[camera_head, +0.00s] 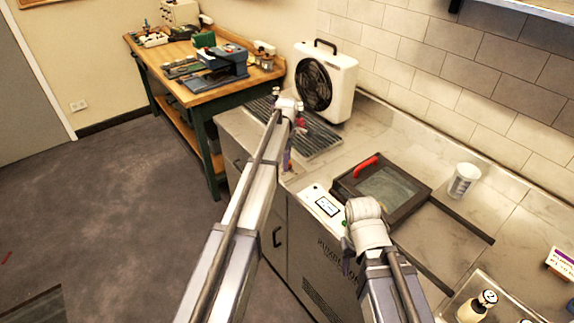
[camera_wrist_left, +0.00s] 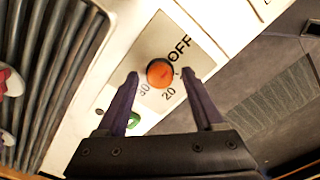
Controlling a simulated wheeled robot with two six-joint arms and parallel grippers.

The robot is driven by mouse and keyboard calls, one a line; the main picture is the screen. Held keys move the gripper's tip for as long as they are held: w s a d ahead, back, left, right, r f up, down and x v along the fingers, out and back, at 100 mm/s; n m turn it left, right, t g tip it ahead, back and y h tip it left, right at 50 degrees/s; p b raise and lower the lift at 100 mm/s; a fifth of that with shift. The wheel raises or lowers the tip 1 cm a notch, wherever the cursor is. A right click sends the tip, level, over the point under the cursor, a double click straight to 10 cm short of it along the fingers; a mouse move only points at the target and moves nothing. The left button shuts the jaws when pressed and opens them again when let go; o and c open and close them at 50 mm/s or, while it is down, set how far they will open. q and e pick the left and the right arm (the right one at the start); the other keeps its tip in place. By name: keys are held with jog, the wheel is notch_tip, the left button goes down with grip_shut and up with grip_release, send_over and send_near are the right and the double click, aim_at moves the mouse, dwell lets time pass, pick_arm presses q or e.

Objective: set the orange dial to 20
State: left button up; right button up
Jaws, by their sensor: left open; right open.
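The orange dial (camera_wrist_left: 160,72) sits on a pale panel in the left wrist view, with OFF, 20 and 30 printed around it. I cannot tell which mark it points to. My left gripper (camera_wrist_left: 160,76) is open, its two fingertips on either side of the dial with a gap showing at each side. In the head view my left gripper (camera_head: 288,153) is at the counter's front edge, and the dial cannot be made out there. My right gripper (camera_head: 347,256) is open and mostly hidden behind its own wrist, in front of the counter.
A green button (camera_wrist_left: 133,120) lies beside the dial, near the left finger. A slatted grille (camera_head: 312,135) is set in the counter, with a white fan (camera_head: 325,80) behind. A glass-lidded unit (camera_head: 385,190) with a red handle and a white cup (camera_head: 463,181) stand right.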

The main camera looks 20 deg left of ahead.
pick_arm(q)
jog(key=shift+c, duration=0.3)
grip_shut()
dwell(0.3)
